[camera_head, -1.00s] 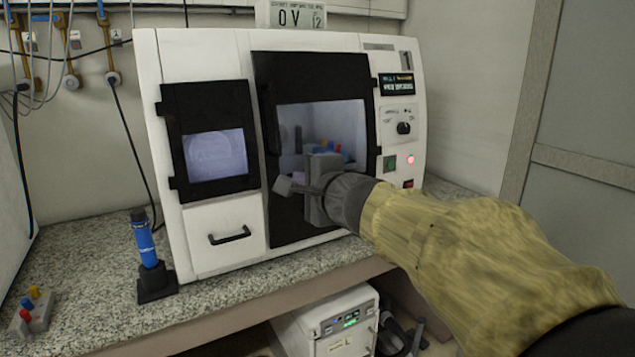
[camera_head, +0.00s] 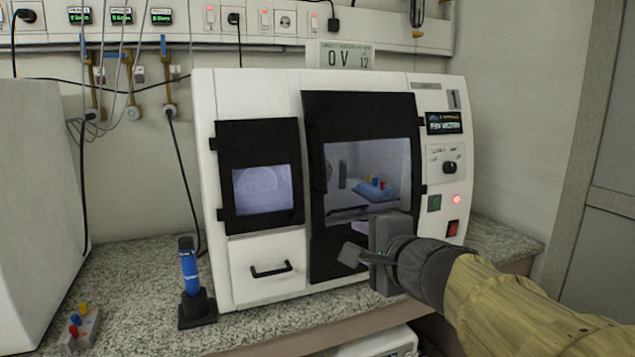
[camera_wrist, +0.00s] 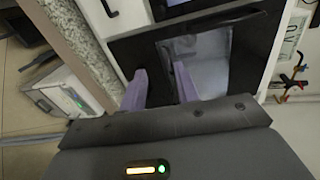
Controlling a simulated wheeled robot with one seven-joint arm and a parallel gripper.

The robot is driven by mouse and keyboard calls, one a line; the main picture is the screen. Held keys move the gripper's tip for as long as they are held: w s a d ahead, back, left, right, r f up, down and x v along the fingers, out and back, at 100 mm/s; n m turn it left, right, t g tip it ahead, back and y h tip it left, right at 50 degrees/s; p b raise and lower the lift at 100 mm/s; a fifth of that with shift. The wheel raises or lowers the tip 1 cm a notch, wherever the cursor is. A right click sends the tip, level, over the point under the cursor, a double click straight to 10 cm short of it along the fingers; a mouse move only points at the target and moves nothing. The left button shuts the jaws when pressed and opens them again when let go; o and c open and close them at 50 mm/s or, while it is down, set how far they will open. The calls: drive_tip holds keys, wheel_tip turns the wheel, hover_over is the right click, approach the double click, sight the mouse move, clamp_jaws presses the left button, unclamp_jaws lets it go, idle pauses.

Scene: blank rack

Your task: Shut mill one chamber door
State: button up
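The mill, marked 1, is a white machine (camera_head: 207,190) on the bench. Its chamber door (camera_head: 315,110) is the large black-framed panel with a window, and it looks flush with the front, though a small gap cannot be ruled out. Its dark handle (camera_head: 319,165) is on the left edge. My gripper (camera_head: 362,256) is in front of the door's lower right part, and hides some of it. In the wrist view, my gripper's two purple fingers (camera_wrist: 160,80) stand apart with nothing between them, in front of the door (camera_wrist: 225,30). Contact with the door cannot be told.
A smaller black-framed window panel (camera_head: 228,155) and a drawer (camera_head: 240,270) are left of the door. A blue cylinder on a black stand (camera_head: 190,272) and a block with coloured pegs (camera_head: 80,330) stand on the speckled bench. A white unit (camera_wrist: 55,95) sits below.

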drive_tip(key=s+d+f+n+g+h, duration=0.1)
drive_tip(key=s+f+n+g, duration=0.3)
drive_tip(key=f, duration=0.7)
drive_tip(key=s+d+f+n+g+h, duration=0.2)
drive_tip(key=s+f+n+g, duration=0.2)
drive_tip(key=f, duration=0.6)
drive_tip(key=s+d+f+n+g+h, duration=0.1)
drive_tip(key=s+f+n+g, duration=0.3)
drive_tip(key=f, duration=0.7)
drive_tip(key=s+n, duration=0.2)
drive_tip(key=n, duration=0.1)
drive_tip(key=shift+s+d+f+h, duration=0.3)
drive_tip(key=shift+s+d+h, duration=0.05)
drive_tip(key=shift+h, duration=0.05)
